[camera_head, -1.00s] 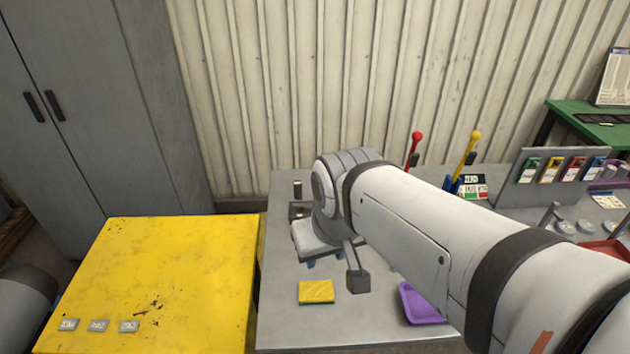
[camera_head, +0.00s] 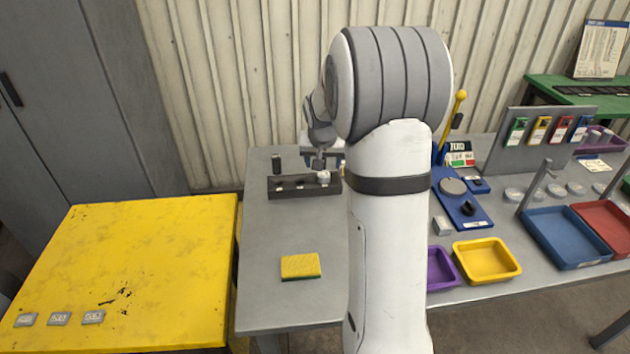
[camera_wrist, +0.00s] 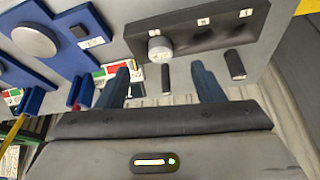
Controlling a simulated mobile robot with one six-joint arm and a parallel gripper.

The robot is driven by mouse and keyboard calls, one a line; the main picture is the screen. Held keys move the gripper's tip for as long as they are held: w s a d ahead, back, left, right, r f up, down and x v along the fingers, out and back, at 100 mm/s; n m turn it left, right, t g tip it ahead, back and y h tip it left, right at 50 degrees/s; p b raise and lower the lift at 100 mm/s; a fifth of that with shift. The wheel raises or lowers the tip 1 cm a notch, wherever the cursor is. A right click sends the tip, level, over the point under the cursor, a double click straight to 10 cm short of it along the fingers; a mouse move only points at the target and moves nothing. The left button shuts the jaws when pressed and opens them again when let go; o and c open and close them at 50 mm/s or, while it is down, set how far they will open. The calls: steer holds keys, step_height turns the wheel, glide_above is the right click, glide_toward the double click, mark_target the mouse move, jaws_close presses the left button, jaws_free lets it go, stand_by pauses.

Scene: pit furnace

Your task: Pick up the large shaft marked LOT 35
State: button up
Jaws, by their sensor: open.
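No LOT 35 marking is readable in either view. A dark rack (camera_head: 290,190) lies on the grey bench, with a light, round-topped piece (camera_head: 323,177) standing at its right end. In the wrist view the rack (camera_wrist: 215,28) shows small labels, dark sockets and the same pale-topped piece (camera_wrist: 160,48). A dark upright cylinder (camera_head: 276,163) stands behind the rack's left end and also shows in the wrist view (camera_wrist: 235,65). My gripper (camera_wrist: 163,78) is open, close to the rack. My arm partly hides the gripper in the head view.
A yellow-topped table (camera_head: 140,250) with three small tags stands at left. A yellow sponge (camera_head: 300,266) lies on the bench in front of the rack. Purple (camera_head: 442,268), yellow (camera_head: 487,260) and blue (camera_head: 565,237) trays and a blue fixture (camera_head: 462,205) stand to the right.

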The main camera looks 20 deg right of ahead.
mark_target(323, 174)
steer(key=x, duration=0.4)
steer(key=shift+w+d+r, duration=0.15)
steer(key=shift+w+d, duration=0.15)
steer(key=shift+w+p+x, duration=0.2)
steer(key=shift+p+x, duration=0.15)
steer(key=shift+x, duration=0.95)
steer(key=shift+w+p+x, duration=0.15)
steer(key=shift+p+x, duration=0.15)
steer(key=shift+x, duration=1)
steer(key=shift+r, duration=0.15)
steer(key=shift+c, duration=0.5)
jaws_close()
